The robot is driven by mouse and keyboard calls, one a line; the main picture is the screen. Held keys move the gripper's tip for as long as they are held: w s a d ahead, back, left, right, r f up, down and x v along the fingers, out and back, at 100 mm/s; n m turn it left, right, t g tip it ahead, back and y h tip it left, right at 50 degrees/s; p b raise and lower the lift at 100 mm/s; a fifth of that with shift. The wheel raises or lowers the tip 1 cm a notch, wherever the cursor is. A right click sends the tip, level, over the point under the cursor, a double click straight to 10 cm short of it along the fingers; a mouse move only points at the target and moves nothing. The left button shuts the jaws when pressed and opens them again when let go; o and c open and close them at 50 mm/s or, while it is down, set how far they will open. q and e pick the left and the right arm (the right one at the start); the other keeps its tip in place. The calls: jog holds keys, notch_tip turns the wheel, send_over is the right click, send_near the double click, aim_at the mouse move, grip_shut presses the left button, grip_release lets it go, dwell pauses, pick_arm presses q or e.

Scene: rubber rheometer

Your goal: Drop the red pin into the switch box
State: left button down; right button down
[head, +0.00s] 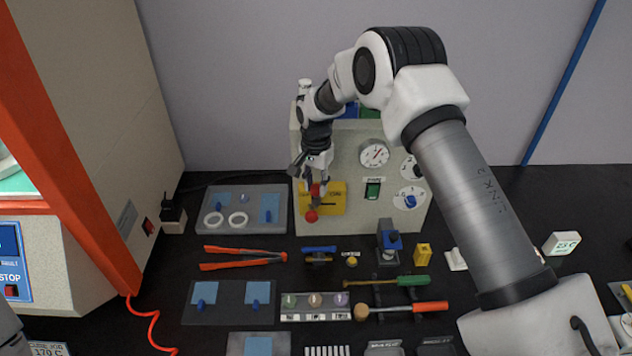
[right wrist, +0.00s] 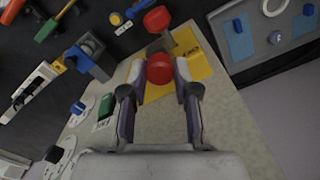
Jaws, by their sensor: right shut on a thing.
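The red pin (right wrist: 160,68) shows in the right wrist view as a rounded red end between my right fingertips. In the head view its red top (head: 316,189) shows at the fingers. My right gripper (head: 316,184) is shut on it, pointing down; it also shows in the right wrist view (right wrist: 159,90). The yellow switch box (head: 334,199) is on the front of the pale panel, just below and behind the gripper. A red ball knob (head: 310,216) on a short dark lever stands out from the box. The pin's lower end is hidden. My left gripper is out of view.
The pale panel (head: 350,150) carries dials and a green switch. A grey tray (head: 282,221) with white rings lies left of the box. Orange-handled pliers (head: 240,265), a blue-and-grey clamp (head: 388,240) and screwdrivers (head: 415,307) lie in front on the dark bench.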

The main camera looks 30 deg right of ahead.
jog(key=shift+f, duration=0.4)
jog(key=c, duration=0.8)
grip_release()
jog(key=shift+r+p, duration=1.5)
jog(key=shift+r, duration=1.05)
jog(key=shift+f, duration=0.1)
